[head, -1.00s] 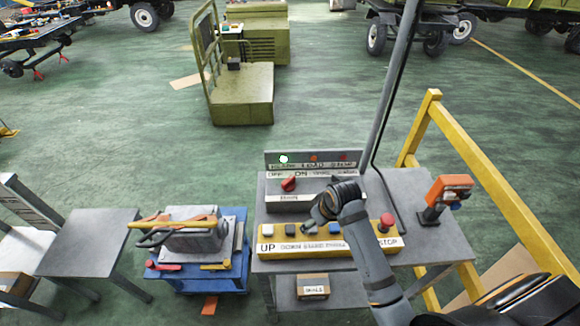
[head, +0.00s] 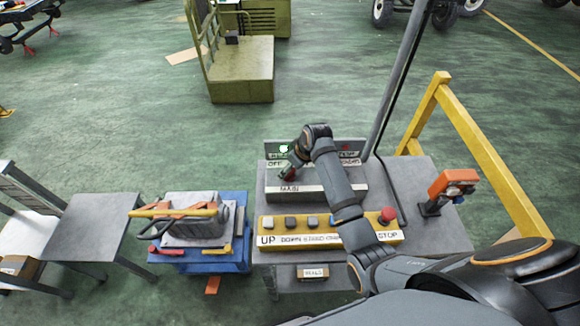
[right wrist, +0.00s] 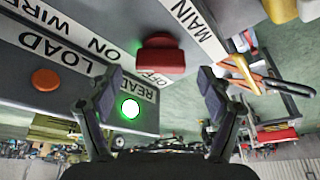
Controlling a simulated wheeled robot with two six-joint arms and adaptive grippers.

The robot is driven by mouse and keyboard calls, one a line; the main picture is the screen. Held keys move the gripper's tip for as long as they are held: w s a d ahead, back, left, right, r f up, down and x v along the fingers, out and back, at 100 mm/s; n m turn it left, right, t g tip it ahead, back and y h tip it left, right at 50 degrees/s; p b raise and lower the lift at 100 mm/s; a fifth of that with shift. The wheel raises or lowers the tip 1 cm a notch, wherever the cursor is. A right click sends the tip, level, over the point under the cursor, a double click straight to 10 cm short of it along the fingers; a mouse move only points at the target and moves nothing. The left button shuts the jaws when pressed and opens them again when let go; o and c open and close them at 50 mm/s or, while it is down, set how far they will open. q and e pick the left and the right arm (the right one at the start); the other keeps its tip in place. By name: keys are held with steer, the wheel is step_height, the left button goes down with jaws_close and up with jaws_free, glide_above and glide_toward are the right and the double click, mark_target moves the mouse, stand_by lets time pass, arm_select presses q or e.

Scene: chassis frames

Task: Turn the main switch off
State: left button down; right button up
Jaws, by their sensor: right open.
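The main switch is a red knob (right wrist: 160,55) between the MAIN label (right wrist: 200,18) and the partly covered OFF label (right wrist: 158,79) in the right wrist view. In the head view my right arm mostly hides it. I cannot tell which setting it points to. My right gripper (right wrist: 160,93) is open, its two fingers apart on either side of the line to the knob, with nothing between the tips. The knob looks a little beyond the fingertips. In the head view this gripper (head: 288,168) is over the left part of the console's panel. My left gripper is not in view.
A lit green READY lamp (right wrist: 130,108) and an orange lamp (right wrist: 46,80) are close by. A yellow button box (head: 330,238) with a red stop button (head: 388,215) lies in front, below my arm. A grey pole (head: 395,80) and an orange device (head: 450,184) stand to the right.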

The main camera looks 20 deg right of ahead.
steer(key=shift+x, duration=1.05)
steer(key=shift+s, duration=0.1)
steer(key=shift+c, duration=0.6)
steer(key=c, duration=1)
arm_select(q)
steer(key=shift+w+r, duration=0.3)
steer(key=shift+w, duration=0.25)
arm_select(e)
steer(key=shift+c, duration=0.2)
